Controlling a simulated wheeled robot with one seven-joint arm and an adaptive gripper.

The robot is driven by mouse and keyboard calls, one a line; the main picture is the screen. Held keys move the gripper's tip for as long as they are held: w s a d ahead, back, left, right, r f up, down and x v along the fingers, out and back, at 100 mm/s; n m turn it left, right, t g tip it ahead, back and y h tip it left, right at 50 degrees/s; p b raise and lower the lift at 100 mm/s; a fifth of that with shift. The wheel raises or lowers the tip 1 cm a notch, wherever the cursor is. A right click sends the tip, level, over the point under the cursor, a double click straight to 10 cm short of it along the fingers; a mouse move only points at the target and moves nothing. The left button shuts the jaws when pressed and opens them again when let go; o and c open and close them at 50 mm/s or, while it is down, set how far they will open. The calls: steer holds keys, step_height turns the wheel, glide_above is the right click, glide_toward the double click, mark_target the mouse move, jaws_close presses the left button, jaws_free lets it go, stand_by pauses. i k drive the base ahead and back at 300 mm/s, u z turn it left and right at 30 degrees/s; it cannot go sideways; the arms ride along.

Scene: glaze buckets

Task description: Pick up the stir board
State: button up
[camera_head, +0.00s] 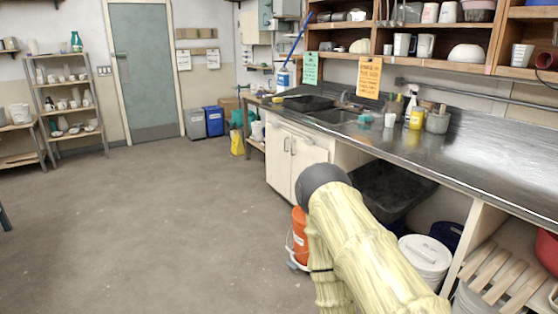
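I cannot pick out the stir board for certain. Pale wooden slats (497,277) lie under the counter at the lower right, over a pale bucket, but I cannot tell whether they are the stir board. My arm, in a pale yellow ribbed cover with a dark grey rounded end, fills the lower middle. It hides part of an orange bucket and the space under the sink. My gripper does not show in this view.
The orange bucket (300,238) stands on the floor beside my arm. A white lidded bucket (425,258) and a dark blue bucket (447,233) stand under the metal counter (470,158). White cabinet doors (290,160) are behind. The floor (150,220) at left is clear.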

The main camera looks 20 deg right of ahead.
mark_target(525, 293)
steer(key=z, duration=0.4)
steer(key=i, duration=1.15)
steer(key=z, duration=1.45)
steer(key=i, duration=0.65)
steer(key=z, duration=0.6)
